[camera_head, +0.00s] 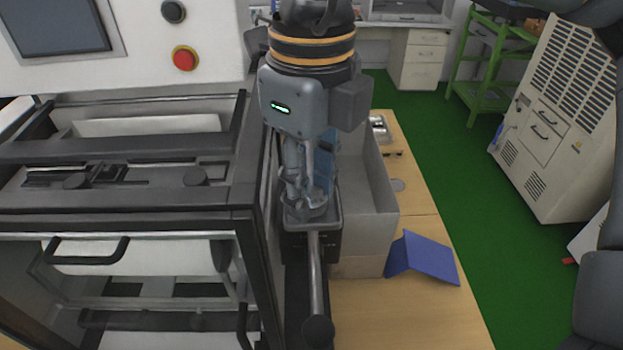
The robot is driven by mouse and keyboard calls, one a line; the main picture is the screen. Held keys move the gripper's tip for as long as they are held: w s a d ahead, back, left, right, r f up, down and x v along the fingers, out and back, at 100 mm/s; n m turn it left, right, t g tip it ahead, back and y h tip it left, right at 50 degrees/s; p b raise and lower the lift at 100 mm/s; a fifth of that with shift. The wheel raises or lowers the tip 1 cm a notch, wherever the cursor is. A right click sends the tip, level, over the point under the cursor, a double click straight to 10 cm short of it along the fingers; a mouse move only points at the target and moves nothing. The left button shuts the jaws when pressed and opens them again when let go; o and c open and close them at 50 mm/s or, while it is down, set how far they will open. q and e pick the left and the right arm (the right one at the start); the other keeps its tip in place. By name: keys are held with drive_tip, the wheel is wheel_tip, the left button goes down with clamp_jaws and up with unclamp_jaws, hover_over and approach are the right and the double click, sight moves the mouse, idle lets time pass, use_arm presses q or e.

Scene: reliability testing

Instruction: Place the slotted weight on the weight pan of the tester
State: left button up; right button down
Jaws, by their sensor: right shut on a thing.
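My right gripper (306,208) comes down from the top centre, fingers pointing down, beside the right side of the tester (215,180). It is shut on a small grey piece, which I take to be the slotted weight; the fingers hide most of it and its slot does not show. Just below the fingertips is a grey block with a light rim (314,225), and a metal rod with a dark ball knob (318,331) runs from it towards me. I cannot tell whether the held piece touches the block. I cannot make out the weight pan. My left gripper is not in view.
A grey open box (372,225) stands close to the right of the gripper on the wooden table (420,315). The tester's dark frame is close on the left.

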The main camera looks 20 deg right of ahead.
drive_tip(key=c, duration=0.9)
unclamp_jaws()
wheel_tip(320, 180, up, 12)
